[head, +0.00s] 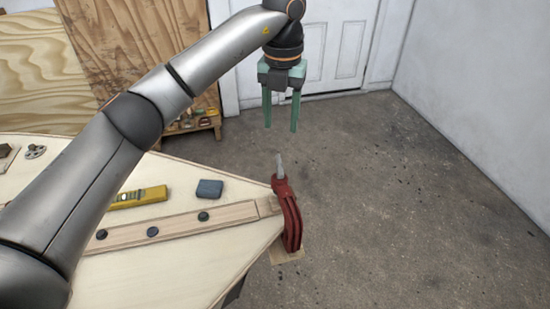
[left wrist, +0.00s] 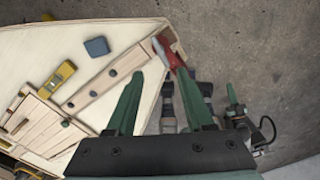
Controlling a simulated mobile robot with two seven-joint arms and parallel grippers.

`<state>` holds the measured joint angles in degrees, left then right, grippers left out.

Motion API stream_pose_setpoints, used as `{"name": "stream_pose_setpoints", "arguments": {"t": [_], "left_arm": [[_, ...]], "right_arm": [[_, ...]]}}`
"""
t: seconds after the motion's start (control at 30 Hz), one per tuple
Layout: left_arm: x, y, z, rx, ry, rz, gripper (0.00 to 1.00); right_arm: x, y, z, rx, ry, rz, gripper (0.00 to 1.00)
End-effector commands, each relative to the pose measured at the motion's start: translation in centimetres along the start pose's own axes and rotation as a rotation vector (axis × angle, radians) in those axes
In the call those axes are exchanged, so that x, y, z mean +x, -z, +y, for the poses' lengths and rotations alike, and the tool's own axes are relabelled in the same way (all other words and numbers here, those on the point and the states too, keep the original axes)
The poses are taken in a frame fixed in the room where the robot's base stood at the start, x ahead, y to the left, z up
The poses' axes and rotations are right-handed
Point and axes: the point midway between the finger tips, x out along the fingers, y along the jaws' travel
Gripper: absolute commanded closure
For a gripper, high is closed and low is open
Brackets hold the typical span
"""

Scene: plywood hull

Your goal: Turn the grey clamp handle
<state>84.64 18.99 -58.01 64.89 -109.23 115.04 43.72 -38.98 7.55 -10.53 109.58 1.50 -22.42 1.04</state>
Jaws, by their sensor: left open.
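A red clamp (head: 289,218) sits on the corner of the pale plywood panel (head: 190,265). Its grey handle (head: 281,166) stands up from its top, tilted slightly. My left gripper (head: 281,128) has green fingers pointing down, apart and empty. In the head view it appears above the handle, not touching it.
A wooden strip with black knobs (head: 152,231) runs along the panel to the clamp. A yellow level (head: 138,197) and a blue-grey block (head: 209,189) lie behind it. A low shelf (head: 190,127) stands behind the panel. The concrete floor right of the clamp is clear.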

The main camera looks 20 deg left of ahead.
Motion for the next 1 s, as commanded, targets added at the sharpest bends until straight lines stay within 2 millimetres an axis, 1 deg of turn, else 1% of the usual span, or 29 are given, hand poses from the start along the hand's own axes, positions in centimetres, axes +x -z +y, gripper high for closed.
{"name": "stream_pose_setpoints", "arguments": {"t": [0.03,0.13,0.3,0.5,0.6,0.7,1.0], "left_arm": [[1.1,0.1,0.0,0.002,0.001,0.004,0.47],[2.8,0.1,0.0,0.003,0.0,0.005,0.47],[6.3,0.1,0.1,0.004,0.0,0.004,0.47],[9.7,0.1,0.0,0.004,0.001,0.003,0.47],[10.6,0.1,0.1,0.004,0.0,0.001,0.47],[11.2,0.1,0.0,0.004,0.001,0.0,0.47],[11.4,0.0,0.0,0.005,0.001,-0.001,0.47]], "right_arm": [[0.2,-0.2,0.0,0.001,0.0,0.0,1.0],[0.1,-0.1,0.0,0.001,0.0,-0.001,1.0],[-0.1,0.1,0.0,0.001,-0.001,-0.001,1.0],[-0.2,0.3,0.0,0.001,0.0,-0.002,1.0],[-0.3,0.3,0.0,0.001,0.0,-0.001,1.0],[-0.3,0.4,0.0,0.001,0.0,-0.001,1.0],[-0.3,0.4,-0.1,0.001,0.0,0.0,1.0]]}}
